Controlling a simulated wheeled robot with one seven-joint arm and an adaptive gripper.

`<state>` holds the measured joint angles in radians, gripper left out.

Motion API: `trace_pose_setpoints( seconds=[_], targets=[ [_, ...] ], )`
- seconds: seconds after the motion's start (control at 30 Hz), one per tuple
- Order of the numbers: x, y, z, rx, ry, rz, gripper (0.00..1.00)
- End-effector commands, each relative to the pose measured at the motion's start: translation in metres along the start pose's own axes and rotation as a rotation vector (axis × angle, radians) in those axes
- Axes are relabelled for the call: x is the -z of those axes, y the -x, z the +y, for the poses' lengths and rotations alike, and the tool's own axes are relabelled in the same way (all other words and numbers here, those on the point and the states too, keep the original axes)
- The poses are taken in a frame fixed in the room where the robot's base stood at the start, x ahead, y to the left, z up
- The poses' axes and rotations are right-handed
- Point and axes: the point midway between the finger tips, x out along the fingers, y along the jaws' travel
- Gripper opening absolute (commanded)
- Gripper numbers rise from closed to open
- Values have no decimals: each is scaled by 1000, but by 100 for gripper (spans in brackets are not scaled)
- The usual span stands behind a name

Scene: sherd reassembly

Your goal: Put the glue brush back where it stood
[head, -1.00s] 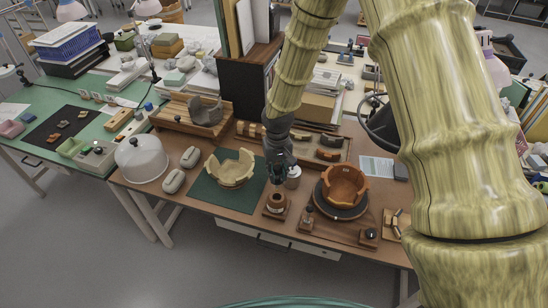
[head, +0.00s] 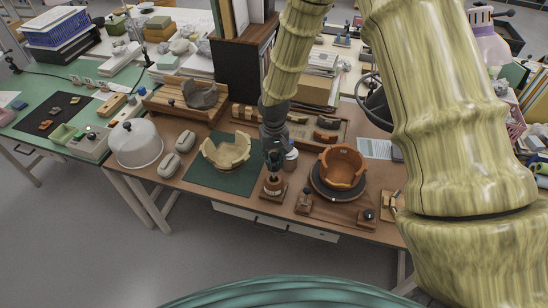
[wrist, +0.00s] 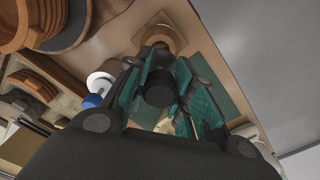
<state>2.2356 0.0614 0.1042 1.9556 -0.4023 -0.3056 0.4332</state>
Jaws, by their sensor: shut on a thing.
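My gripper (head: 274,158) points down above the glue pot, with its teal fingers (wrist: 155,92) closed on the glue brush. In the wrist view the brush (wrist: 158,88) is a dark, round-ended piece between the fingers, seen nearly end-on. The brown glue pot (head: 273,184) sits on a small wooden base at the bench's front middle. Its orange-brown rim shows beyond the fingers in the wrist view (wrist: 158,36). The brush's lower end is hard to make out, so I cannot tell whether it is inside the pot.
A white jar (head: 291,160) stands close behind the pot, to its right. A cream part-built bowl (head: 227,152) sits on a green mat (head: 238,182) to the left. An orange part-built bowl (head: 342,168) rests on a dark turntable to the right. A white dome (head: 135,144) is far left.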

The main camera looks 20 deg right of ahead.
Motion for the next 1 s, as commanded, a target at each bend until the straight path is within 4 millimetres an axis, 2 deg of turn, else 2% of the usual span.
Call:
trace_pose_setpoints(
  seconds=[1.0],
  targets=[
    [0, -48, 0, 0, 0, -1, 11]
  ],
)
